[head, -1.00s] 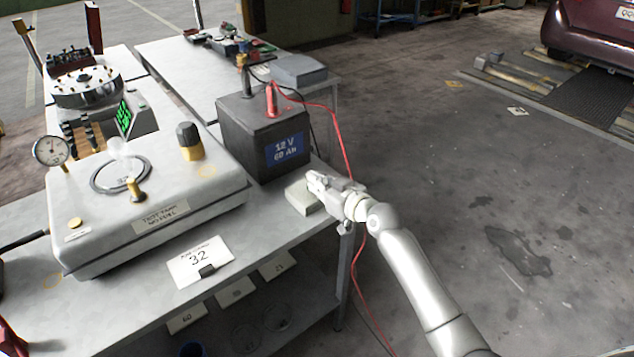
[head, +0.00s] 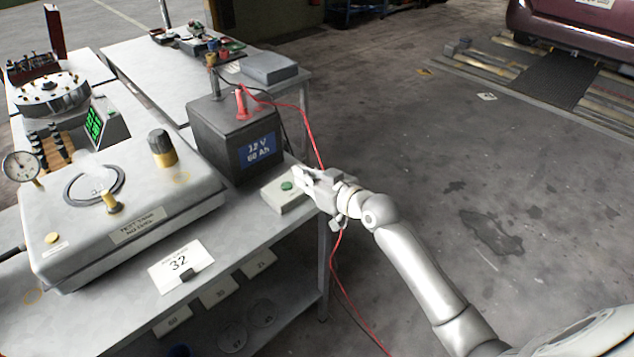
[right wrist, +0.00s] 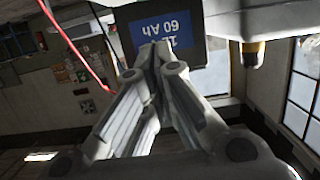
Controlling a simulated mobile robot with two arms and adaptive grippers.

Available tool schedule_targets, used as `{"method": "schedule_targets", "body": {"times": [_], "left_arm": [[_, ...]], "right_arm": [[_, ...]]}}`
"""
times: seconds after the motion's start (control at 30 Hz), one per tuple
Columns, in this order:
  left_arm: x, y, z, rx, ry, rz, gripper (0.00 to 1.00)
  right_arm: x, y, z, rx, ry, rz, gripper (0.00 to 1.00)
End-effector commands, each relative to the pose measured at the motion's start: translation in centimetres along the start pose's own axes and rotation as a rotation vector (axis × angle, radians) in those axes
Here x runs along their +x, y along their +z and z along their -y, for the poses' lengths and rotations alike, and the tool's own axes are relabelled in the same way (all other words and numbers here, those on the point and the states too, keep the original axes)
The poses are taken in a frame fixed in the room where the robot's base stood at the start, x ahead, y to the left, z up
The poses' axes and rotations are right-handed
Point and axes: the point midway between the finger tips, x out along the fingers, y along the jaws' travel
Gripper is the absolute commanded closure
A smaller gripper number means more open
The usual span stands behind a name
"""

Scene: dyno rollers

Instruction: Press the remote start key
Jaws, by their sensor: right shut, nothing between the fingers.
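A small pale box with a green button (head: 287,186) on top sits at the right edge of the workbench (head: 228,238), in front of the battery. I take this button as the remote start key. My right gripper (head: 301,174) is shut and empty, with its fingertips just right of the button in the head view. I cannot tell whether they touch the box. In the right wrist view the shut fingers (right wrist: 160,48) point toward the battery's blue label, and the button does not show. My left gripper is in neither view.
The black 12 V battery (head: 212,135) stands behind the box, with a red cable (head: 312,130) running past the right gripper to the floor. Floor at right is open.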

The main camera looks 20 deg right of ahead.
Motion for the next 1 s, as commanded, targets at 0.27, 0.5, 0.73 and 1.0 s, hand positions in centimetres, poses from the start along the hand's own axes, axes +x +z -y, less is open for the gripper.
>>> {"method": "schedule_targets", "body": {"times": [0.27,0.5,0.73,1.0], "left_arm": [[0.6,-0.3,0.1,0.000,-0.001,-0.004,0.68],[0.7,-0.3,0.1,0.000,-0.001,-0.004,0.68],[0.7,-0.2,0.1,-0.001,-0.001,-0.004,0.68],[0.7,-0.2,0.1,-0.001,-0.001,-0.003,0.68]], "right_arm": [[-3.6,0.0,0.0,-0.002,0.001,-0.001,1.00],[-4.4,-0.1,0.0,0.000,0.001,-0.002,1.00],[-4.4,-0.2,0.0,0.000,0.001,-0.002,1.00],[-4.4,-0.2,0.0,0.000,0.001,-0.003,1.00]]}}
